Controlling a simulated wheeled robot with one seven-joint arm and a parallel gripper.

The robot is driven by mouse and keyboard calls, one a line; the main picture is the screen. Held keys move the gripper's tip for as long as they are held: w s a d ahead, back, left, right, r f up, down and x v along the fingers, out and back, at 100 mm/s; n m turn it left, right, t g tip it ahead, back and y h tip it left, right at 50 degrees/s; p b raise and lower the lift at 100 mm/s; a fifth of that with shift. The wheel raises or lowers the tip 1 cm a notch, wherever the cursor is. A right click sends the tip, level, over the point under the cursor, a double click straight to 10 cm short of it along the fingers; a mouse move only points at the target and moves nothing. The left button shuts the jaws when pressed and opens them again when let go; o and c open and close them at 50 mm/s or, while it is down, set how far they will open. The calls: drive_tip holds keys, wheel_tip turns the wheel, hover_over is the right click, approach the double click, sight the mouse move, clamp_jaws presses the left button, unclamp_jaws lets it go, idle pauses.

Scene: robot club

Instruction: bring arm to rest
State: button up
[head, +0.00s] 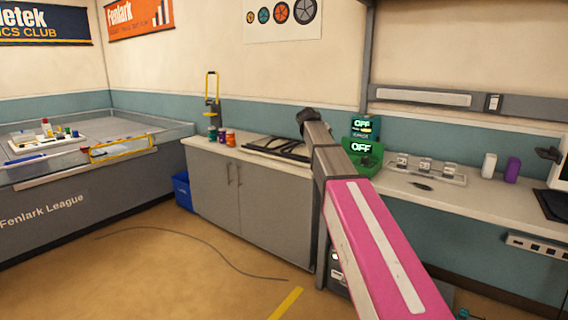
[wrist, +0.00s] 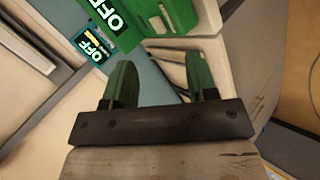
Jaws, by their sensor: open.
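My arm reaches up from the bottom right of the head view, with a pink link (head: 378,255) and a grey link beyond it. Its dark far end (head: 308,118) is over the back right part of the grey cabinet; the fingers cannot be made out there. In the wrist view my gripper (wrist: 160,78) has its two green fingers apart, with nothing held between them. A green device (wrist: 150,20) with an OFF display shows beyond the fingers.
The green device (head: 363,158) and a teal OFF box (head: 365,128) stand close right of my arm. A black rack (head: 275,149) and small bottles (head: 222,135) are on the cabinet (head: 215,185). The right bench (head: 410,187) holds a clear tray (head: 425,170). Open floor lies front left.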

drive_tip(key=s+d+f+m+g+y, duration=0.1)
drive_tip(key=s+f+m+g+y, duration=0.1)
drive_tip(key=s+f, duration=1.3)
drive_tip(key=s+d+f+m+g+y, duration=0.1)
drive_tip(key=s+f+m+g+y, duration=0.15)
drive_tip(key=s+f, duration=1.15)
drive_tip(key=s+a+f+m+g+y, duration=0.1)
drive_tip(key=s+f+y, duration=0.1)
drive_tip(key=s+f, duration=0.6)
wheel_tip(320, 180, down, 4)
drive_tip(key=shift+s+g, duration=0.2)
drive_tip(key=shift+g, duration=0.15)
drive_tip(key=shift+m, duration=0.25)
drive_tip(key=shift+c, duration=0.3)
